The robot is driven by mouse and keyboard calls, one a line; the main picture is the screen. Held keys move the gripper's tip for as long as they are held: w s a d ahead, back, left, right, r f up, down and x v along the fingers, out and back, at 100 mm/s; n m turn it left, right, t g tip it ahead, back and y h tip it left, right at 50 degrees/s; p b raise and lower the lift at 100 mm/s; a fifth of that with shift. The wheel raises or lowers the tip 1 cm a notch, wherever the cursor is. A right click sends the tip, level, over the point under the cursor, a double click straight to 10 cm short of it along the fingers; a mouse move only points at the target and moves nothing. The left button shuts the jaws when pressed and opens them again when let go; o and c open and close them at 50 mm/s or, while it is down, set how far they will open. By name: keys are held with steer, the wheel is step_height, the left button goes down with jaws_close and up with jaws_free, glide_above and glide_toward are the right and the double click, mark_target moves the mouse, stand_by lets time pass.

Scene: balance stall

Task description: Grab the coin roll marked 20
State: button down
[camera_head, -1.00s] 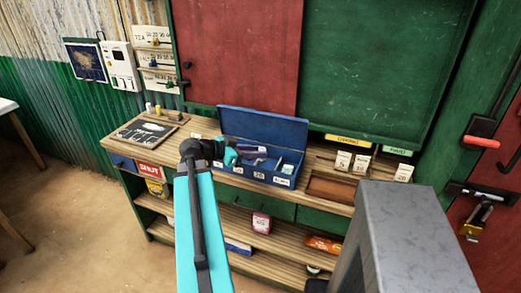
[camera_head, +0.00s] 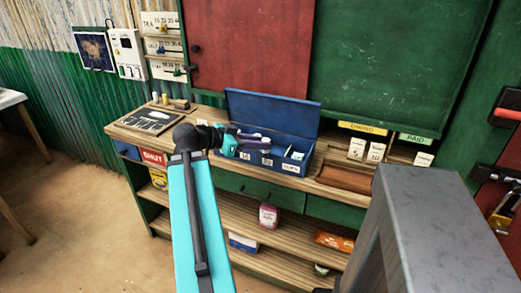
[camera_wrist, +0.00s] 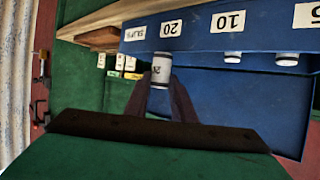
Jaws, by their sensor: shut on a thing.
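The blue cash box (camera_head: 273,110) stands open on the wooden counter, its lid up at the back. In the wrist view, which is upside down, my gripper (camera_wrist: 161,88) is shut on a white coin roll (camera_wrist: 160,69) that bears a small mark, seemingly 20. The roll sits between both dark fingers, close to the box wall labelled 20 (camera_wrist: 171,28). Whether it still touches the box floor I cannot tell. Two other pale rolls (camera_wrist: 233,57) (camera_wrist: 287,59) stand apart near the labels 10 and, partly cut off, another number.
A compartment labelled SLIPS (camera_wrist: 135,34) is at the box's end. White cards (camera_head: 356,148) stand on the counter to the right, by a brown tray (camera_head: 345,177). A chalk slate (camera_head: 149,121) lies to the left. Shelves below hold packets (camera_head: 268,215).

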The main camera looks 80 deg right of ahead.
steer(key=shift+w+a+f+b, duration=0.15)
steer(key=shift+a+b, duration=0.25)
steer(key=shift+b, duration=1.3)
steer(key=shift+w+a+f+b, duration=0.1)
steer(key=shift+a+b, duration=0.25)
steer(key=shift+b, duration=1.3)
steer(key=shift+a+b, duration=0.35)
steer(key=shift+b, duration=0.8)
steer(key=a+b, duration=0.3)
steer(key=w+a+b, duration=0.1)
steer(key=a+b, duration=0.1)
steer(key=shift+a+r, duration=0.15)
steer(key=shift+a, duration=0.1)
steer(key=shift+r, duration=0.1)
